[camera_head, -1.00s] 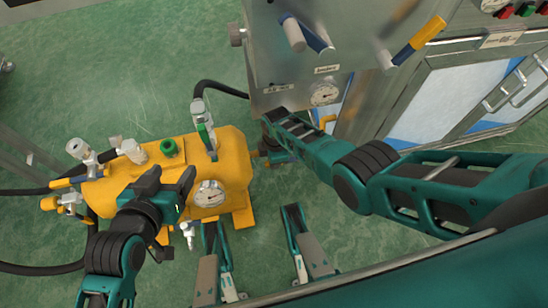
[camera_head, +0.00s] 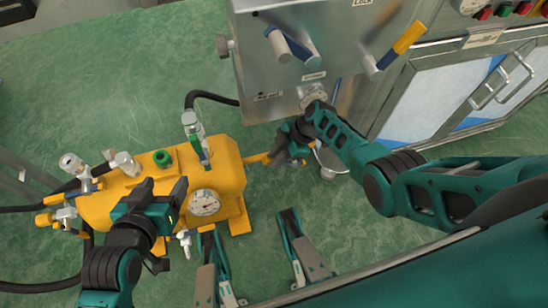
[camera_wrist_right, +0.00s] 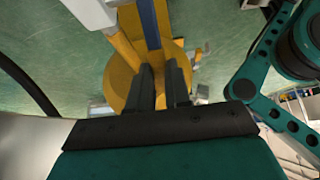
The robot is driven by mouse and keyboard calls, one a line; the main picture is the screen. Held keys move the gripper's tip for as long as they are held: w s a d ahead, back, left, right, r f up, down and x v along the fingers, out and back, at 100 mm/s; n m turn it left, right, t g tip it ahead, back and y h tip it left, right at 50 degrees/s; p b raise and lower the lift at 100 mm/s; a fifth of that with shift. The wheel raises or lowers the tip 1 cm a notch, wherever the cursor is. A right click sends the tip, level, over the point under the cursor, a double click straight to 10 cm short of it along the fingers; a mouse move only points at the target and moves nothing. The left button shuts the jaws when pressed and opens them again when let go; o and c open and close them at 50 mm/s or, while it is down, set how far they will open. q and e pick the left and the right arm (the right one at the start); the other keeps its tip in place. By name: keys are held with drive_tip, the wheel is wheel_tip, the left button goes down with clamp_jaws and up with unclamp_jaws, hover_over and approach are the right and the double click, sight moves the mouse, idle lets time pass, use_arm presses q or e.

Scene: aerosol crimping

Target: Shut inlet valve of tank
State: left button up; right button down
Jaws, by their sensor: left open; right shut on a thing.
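The yellow tank (camera_head: 225,165) lies on the floor at left. A grey valve with a green handle (camera_head: 194,128) stands on its top, with a black hose behind it. A yellow lever (camera_head: 258,158) sticks out at the tank's right end. My right gripper (camera_head: 280,156) is there, shut, apparently on this lever; the hold is partly hidden. In the right wrist view its fingers (camera_wrist_right: 162,80) are close together in front of the tank's round yellow end (camera_wrist_right: 115,78). My left gripper (camera_head: 164,190) is open and empty above the tank's front, left of the gauge (camera_head: 204,202).
A steel cabinet (camera_head: 270,85) with several levers and a gauge stands behind and right of my right gripper. Other fittings (camera_head: 72,165) and hoses crowd the tank's left end. Green floor (camera_head: 130,70) behind the tank is clear.

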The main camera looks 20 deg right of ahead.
use_arm(q)
drive_tip(key=shift+d+r, duration=0.1)
drive_tip(key=shift+r, duration=0.1)
use_arm(e)
drive_tip(key=c, duration=1.1)
unclamp_jaws()
use_arm(q)
drive_tip(key=shift+w, duration=0.1)
use_arm(e)
drive_tip(key=shift+o, duration=0.2)
drive_tip(key=shift+r, duration=0.1)
drive_tip(key=shift+d+r, duration=0.25)
drive_tip(key=shift+r, duration=0.05)
drive_tip(key=p+v, duration=0.3)
drive_tip(key=v, duration=0.1)
drive_tip(key=shift+d+r, duration=0.2)
drive_tip(key=shift+r, duration=0.15)
use_arm(q)
drive_tip(key=a+r+p, duration=0.1)
drive_tip(key=r+p, duration=0.1)
drive_tip(key=shift+s+a+r+p, duration=0.3)
drive_tip(key=shift+s+a, duration=0.05)
drive_tip(key=shift+s, duration=0.05)
use_arm(e)
drive_tip(key=v, duration=0.6)
drive_tip(key=shift+d, duration=0.25)
